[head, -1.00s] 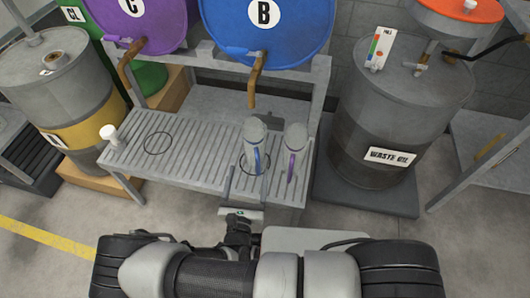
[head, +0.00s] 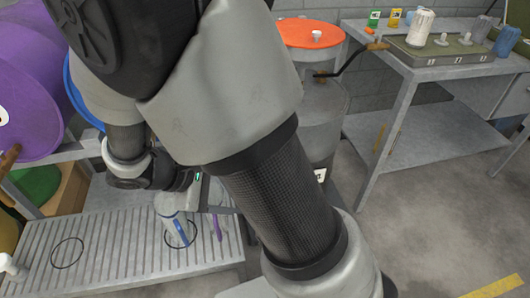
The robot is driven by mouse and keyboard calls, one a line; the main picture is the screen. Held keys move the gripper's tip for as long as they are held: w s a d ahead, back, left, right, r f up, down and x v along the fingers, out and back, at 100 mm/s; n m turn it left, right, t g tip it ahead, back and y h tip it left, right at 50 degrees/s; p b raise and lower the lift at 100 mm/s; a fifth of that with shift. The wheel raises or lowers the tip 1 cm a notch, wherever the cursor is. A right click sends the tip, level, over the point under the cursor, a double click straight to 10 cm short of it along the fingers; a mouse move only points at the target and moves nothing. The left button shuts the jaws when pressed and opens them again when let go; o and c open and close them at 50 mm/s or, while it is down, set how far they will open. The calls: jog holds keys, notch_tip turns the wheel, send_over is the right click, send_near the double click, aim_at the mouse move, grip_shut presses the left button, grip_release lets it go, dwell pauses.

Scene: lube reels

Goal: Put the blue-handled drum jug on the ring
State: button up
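The blue-handled drum jug (head: 167,204), pale grey with a blue handle strip, stands on the slatted grey rack, partly covered by my arm. A thin black ring (head: 190,236) shows around its base. A second black ring (head: 68,253) to the left is empty. A purple-handled jug (head: 218,226) stands close on the right, mostly hidden. My gripper (head: 205,190) is just above and beside the jugs. Its fingertips are mostly hidden, so I cannot tell its opening or whether it touches the blue-handled jug.
The slatted rack (head: 110,235) has free room around the empty ring. A purple drum (head: 35,80) and the edge of a blue drum overhang it at the left. An orange-topped funnel (head: 310,33) stands behind my arm. A grey bench (head: 430,58) at right holds jugs and a tray.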

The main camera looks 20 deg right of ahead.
jog(key=s+d+r+m+t+y, duration=0.2)
jog(key=s+r+m+y, duration=0.2)
jog(key=r, duration=0.4)
jog(key=s+d+r+m+t+y, duration=0.1)
jog(key=s+r+m+t+y, duration=0.1)
jog(key=s+r+m+y, duration=0.3)
notch_tip(320, 180, up, 4)
jog(key=shift+d+r+m, duration=0.2)
jog(key=shift+d+m, duration=0.15)
jog(key=shift+m, duration=0.55)
